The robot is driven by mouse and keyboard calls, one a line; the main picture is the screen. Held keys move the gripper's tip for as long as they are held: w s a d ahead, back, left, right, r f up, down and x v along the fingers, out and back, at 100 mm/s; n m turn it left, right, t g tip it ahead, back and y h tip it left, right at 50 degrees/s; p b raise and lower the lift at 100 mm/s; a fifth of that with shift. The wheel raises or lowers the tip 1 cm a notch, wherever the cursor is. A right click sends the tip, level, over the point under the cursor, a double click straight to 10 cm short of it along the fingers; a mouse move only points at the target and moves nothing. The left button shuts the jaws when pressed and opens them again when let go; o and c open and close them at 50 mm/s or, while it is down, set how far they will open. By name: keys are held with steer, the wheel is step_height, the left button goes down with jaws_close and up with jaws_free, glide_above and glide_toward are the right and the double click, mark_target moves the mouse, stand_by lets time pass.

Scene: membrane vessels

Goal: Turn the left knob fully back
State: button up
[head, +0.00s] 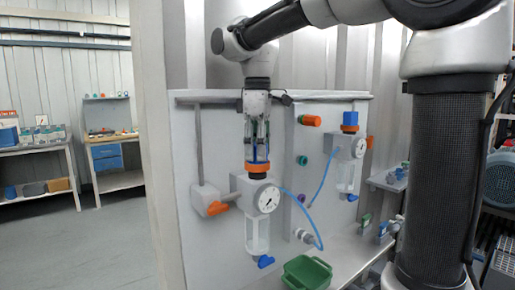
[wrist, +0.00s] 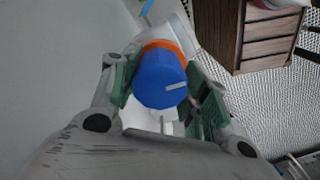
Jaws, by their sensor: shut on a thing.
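The left knob (wrist: 159,78) is a blue faceted cap above an orange collar (wrist: 166,46). Its white mark points to the right in the wrist view. In the head view the collar (head: 257,168) shows on top of the left regulator, beside its round gauge (head: 268,199), and the knob is mostly hidden by the fingers. My gripper (head: 258,152) points straight down over the knob. In the wrist view my gripper (wrist: 164,72) has its green-padded fingers on both sides of the knob, shut on it.
The right regulator has its own blue knob (head: 350,118) and gauge (head: 360,148). Orange valve handles (head: 217,208) and a blue hose (head: 321,190) are on the panel. A green bin (head: 306,272) stands below. Open floor lies to the left.

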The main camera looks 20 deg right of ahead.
steer(key=shift+n, duration=1)
steer(key=o, duration=1)
step_height(320, 180, up, 12)
